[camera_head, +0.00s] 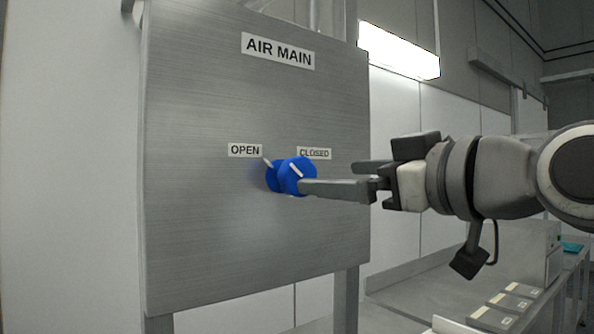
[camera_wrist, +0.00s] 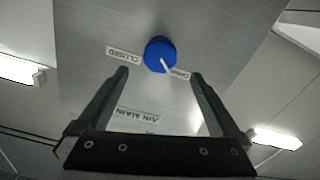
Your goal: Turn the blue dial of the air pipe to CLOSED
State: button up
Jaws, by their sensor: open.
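The blue dial (camera_head: 284,177) is mounted on the grey metal AIR MAIN panel (camera_head: 220,240). Its white pointer mark slants up and left, toward the OPEN label (camera_head: 245,150) and away from the CLOSED label (camera_head: 314,153). In the wrist view, the dial (camera_wrist: 158,52) appears just beyond the fingertips, centred between them, with its mark toward OPEN. My gripper (camera_head: 330,176) is open and faces the dial from the right. In the head view, the near fingertip meets the dial's right edge; I cannot tell whether they touch. Nothing is between the fingers.
The AIR MAIN sign (camera_head: 278,51) is at the top of the panel. Several grey labelled boxes (camera_head: 492,318) stand on a bench at lower right, apart from the arm. The panel face around the dial is otherwise bare. A bright lamp (camera_head: 400,52) hangs behind.

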aim_at(303, 176)
jog(key=p+x, duration=0.1)
jog(key=x, duration=0.9)
jog(key=c, duration=1.3)
jog(key=shift+c, duration=0.2)
